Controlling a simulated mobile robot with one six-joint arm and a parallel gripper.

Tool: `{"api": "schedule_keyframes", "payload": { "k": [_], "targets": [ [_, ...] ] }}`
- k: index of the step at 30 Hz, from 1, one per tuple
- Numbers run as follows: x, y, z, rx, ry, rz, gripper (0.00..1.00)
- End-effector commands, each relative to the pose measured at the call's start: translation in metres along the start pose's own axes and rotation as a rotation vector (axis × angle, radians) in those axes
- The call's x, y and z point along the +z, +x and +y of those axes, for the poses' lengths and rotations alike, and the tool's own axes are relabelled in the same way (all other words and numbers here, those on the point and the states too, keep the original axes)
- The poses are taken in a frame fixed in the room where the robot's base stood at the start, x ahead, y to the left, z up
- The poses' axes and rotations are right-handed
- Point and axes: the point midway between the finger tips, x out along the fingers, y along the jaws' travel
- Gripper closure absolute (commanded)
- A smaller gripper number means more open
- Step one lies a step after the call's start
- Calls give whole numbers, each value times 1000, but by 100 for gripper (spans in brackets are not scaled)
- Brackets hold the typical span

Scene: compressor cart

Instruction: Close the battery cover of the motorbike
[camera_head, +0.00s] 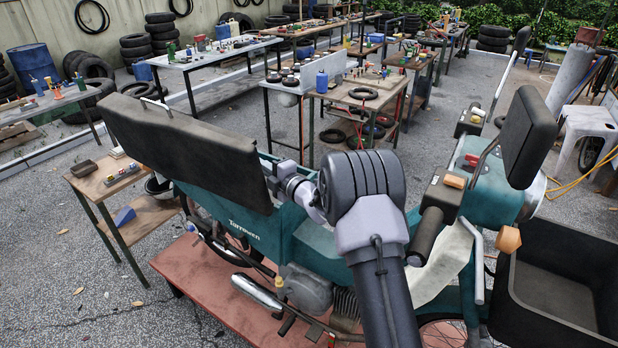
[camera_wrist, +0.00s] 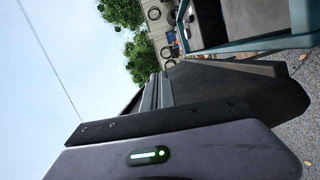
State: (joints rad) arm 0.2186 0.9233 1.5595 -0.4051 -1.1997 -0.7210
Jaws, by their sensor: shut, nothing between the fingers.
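The teal motorbike (camera_head: 318,248) stands on a low red platform. Its long black padded seat panel (camera_head: 185,142), which looks like the battery cover, is tipped up steeply at the left, clear of the teal body. My gripper (camera_head: 279,178) is beside the right end of this panel; its fingertips are hard to make out there, and I cannot tell whether they touch it. In the wrist view, my gripper (camera_wrist: 160,88) is shut with nothing held. A teal-rimmed part of the motorbike (camera_wrist: 262,45) shows at upper right. The battery is not visible.
The handlebar grip (camera_head: 428,235) and a black open crate (camera_head: 555,285) are at the right. A small wooden table (camera_head: 112,180) stands left of the bike. Workbenches with tools (camera_head: 345,95) stand behind. Open gravel ground (camera_head: 60,270) lies at the lower left.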

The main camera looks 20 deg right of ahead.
Motion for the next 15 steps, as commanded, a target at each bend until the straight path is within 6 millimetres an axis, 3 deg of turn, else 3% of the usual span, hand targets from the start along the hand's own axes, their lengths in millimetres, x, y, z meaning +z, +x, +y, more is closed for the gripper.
{"api": "schedule_keyframes", "payload": {
  "k": [1, 9, 15],
  "targets": [
    [6, -18, 3, 0, 4, -10, 100],
    [6, -94, 3, 0, 5, -10, 100],
    [14, -112, 46, -77, 291, -264, 100]
  ]
}}
